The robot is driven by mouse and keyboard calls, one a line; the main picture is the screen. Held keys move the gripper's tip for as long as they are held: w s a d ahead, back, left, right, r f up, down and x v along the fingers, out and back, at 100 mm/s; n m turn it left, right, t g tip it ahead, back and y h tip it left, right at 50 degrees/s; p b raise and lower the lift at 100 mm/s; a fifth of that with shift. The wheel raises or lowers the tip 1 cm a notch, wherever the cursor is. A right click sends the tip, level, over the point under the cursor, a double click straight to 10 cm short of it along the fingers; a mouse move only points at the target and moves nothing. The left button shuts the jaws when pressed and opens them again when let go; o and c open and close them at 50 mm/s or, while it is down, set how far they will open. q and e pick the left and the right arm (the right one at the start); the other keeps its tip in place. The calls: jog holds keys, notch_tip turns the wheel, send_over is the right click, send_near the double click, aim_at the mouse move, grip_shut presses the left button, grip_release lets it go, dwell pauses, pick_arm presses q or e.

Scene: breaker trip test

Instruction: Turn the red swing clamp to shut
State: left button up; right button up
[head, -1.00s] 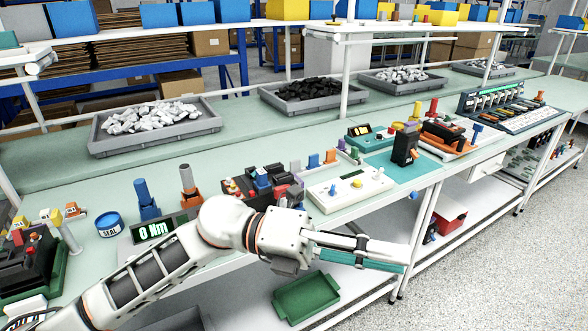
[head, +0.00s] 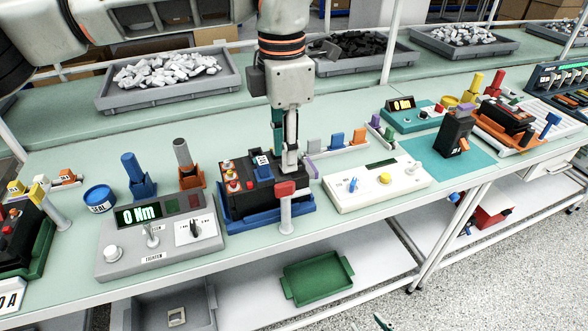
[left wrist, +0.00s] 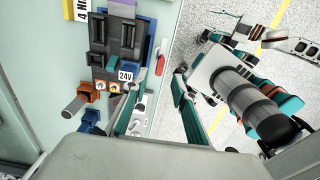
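The red swing clamp (head: 285,188) sits on a white post at the front edge of a blue cradle (head: 245,221). A black breaker (head: 237,172) stands in the cradle. In the left wrist view the red clamp (left wrist: 160,65) lies beside the cradle. My left gripper (head: 285,165) points down just behind and above the clamp in the head view. Contact with the clamp cannot be told. My right gripper shows in the left wrist view (left wrist: 208,68); its opening is unclear.
A grey torque tester (head: 150,262) reading 0 Nm stands left of the cradle. A white panel (head: 400,195) with knobs is to the right. Blue and orange tool holders (head: 191,178) are behind. A green tray (head: 318,278) is on the shelf below.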

aim_at(285, 184)
pick_arm(q)
jog(key=shift+a+f, duration=0.1)
jog(key=shift+f, duration=3.75)
grip_shut()
